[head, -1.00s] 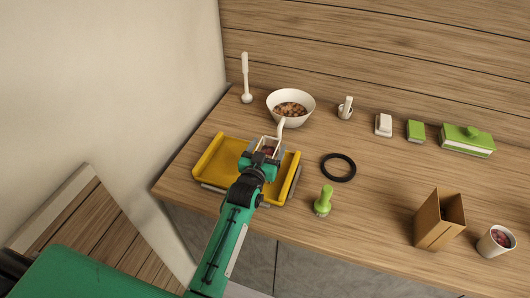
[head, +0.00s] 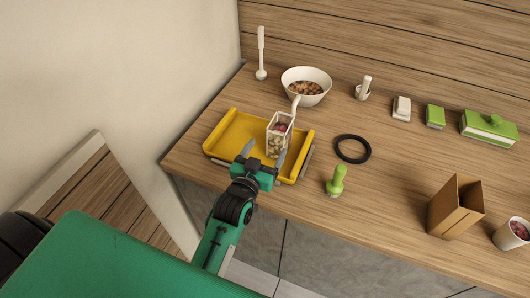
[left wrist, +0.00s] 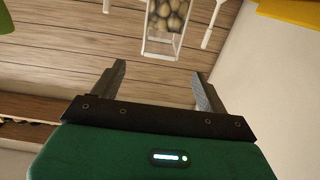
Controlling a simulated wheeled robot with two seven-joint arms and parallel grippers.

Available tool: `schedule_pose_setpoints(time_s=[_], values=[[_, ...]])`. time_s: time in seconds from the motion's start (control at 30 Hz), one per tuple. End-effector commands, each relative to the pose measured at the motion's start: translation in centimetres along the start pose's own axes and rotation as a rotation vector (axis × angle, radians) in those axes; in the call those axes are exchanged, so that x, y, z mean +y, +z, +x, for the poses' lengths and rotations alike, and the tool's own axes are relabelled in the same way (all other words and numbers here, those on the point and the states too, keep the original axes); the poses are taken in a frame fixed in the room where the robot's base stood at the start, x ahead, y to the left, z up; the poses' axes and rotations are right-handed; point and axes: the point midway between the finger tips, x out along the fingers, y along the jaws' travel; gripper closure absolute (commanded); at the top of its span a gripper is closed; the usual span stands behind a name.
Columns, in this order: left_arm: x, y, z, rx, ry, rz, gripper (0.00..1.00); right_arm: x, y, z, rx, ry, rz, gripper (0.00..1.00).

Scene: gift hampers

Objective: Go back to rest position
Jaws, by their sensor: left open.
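My left gripper (head: 262,160) is open and empty at the front edge of the yellow tray (head: 229,133). Its two grey fingers stand apart in the left wrist view (left wrist: 160,85). A clear box (head: 279,139) with pale and reddish round pieces inside stands upright on the tray, just beyond the fingers and apart from them as seen in the left wrist view (left wrist: 161,45). A white handle shows above the box. My right gripper is in neither view.
On the wooden counter (head: 400,165) are a white bowl (head: 306,73) of brown pieces, a black ring (head: 352,149), a green stamp-like object (head: 336,181), a brown carton (head: 455,206) and a white cup (head: 511,233). A wall (head: 110,70) stands close on the left.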

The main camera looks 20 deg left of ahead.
Motion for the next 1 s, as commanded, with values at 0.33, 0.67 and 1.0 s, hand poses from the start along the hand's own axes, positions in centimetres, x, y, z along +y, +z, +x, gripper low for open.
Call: schedule_pose_setpoints(time_s=[0.33,0.67,1.0], values=[[0.0,0.0,0.0,0.000,0.000,0.000,0.24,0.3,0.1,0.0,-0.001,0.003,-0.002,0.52],[-0.3,2.2,-2.0,-0.146,0.019,0.011,0.24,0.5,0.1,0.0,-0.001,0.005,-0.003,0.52],[-1.4,9.0,-12.8,-0.714,0.072,0.053,0.24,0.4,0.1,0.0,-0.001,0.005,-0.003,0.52]])
